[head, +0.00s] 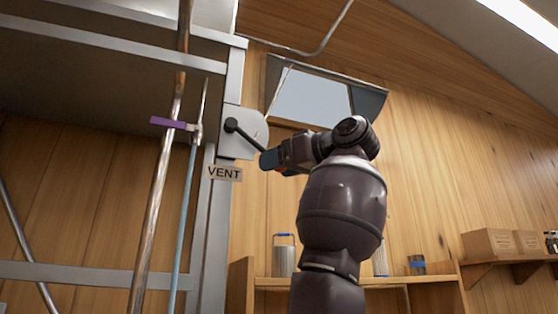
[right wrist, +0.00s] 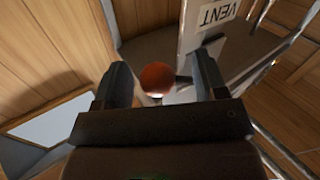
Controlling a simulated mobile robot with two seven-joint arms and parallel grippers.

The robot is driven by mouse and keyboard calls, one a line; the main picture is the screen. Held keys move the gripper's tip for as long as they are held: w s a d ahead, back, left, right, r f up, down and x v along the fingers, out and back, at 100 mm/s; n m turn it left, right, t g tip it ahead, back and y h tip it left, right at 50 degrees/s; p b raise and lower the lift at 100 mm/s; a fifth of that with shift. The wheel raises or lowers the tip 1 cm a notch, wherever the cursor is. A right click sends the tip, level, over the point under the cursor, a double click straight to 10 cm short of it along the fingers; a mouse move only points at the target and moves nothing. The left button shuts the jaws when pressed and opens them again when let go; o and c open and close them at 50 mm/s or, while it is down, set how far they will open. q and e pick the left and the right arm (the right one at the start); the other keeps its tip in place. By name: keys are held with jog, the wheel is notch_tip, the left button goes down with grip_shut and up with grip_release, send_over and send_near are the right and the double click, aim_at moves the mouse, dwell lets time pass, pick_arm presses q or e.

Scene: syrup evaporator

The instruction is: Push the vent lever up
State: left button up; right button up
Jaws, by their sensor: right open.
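The vent lever (head: 246,138) is a dark rod on a black hub on a pale plate, above the VENT label (head: 225,173). In the head view the rod slopes down to the right, toward my right gripper (head: 270,159). In the right wrist view the lever's round red knob (right wrist: 157,78) shows between the two fingers of my right gripper (right wrist: 161,85), which are apart. Gaps show on both sides of the knob, so I cannot tell whether a finger touches it. The knob is mostly hidden in the head view. My left gripper is not in view.
A metal frame post (head: 212,240) and pipes (head: 160,190) stand left of the lever. A purple-handled valve (head: 172,123) is on the piping. A window (head: 312,97) is behind my arm. Shelves with a canister (head: 284,258) and boxes (head: 490,242) line the wooden wall.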

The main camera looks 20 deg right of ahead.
jog(key=shift+w, duration=0.1)
jog(key=shift+c, duration=0.3)
grip_shut()
jog(key=shift+r, duration=0.15)
